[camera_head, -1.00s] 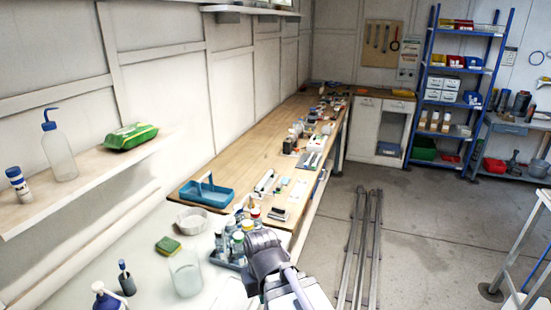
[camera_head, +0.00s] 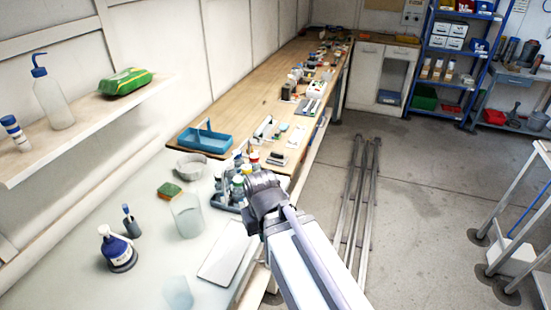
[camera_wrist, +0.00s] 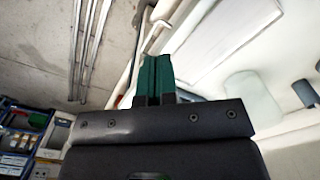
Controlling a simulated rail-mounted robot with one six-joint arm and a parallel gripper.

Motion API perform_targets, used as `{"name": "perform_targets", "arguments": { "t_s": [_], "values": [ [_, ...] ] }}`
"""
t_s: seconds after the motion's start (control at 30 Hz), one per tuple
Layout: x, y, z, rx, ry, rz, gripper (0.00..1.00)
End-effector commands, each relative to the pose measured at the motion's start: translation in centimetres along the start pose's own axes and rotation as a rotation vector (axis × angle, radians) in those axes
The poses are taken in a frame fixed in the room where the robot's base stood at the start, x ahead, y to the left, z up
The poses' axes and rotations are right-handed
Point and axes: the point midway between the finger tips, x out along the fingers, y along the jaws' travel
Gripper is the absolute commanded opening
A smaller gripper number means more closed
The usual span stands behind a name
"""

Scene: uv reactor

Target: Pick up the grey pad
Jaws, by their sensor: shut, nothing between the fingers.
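I cannot tell for sure which thing is the grey pad. A small grey block (camera_head: 277,160) lies near the front edge of the wooden bench, and a flat pale rectangular sheet (camera_head: 226,254) lies on the white worktop beside my arm. A pale flat rectangle also shows at the top of the wrist view (camera_wrist: 222,35). My gripper (camera_wrist: 155,62) shows its two teal fingers together in the wrist view, with nothing between them. In the head view my arm's wrist covers part of the worktop edge, and the fingers are hidden.
Beside my arm stand a rack of bottles (camera_head: 232,187), a clear beaker (camera_head: 187,217), a round dish (camera_head: 191,166), a yellow-green sponge (camera_head: 169,190) and a blue-white bottle (camera_head: 117,250). A blue tray (camera_head: 205,140) sits on the bench. Open floor (camera_head: 425,190) lies right.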

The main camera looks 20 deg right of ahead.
Motion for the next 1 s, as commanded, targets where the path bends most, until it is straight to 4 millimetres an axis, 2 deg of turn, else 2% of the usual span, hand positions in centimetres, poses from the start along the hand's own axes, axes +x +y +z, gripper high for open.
{"name": "perform_targets", "arguments": {
  "t_s": [0.17,1.0],
  "values": [
    [0.00,0.00,0.00,0.000,0.000,0.000,0.01],
    [0.00,0.00,0.00,0.000,0.000,0.000,0.81]
  ]
}}
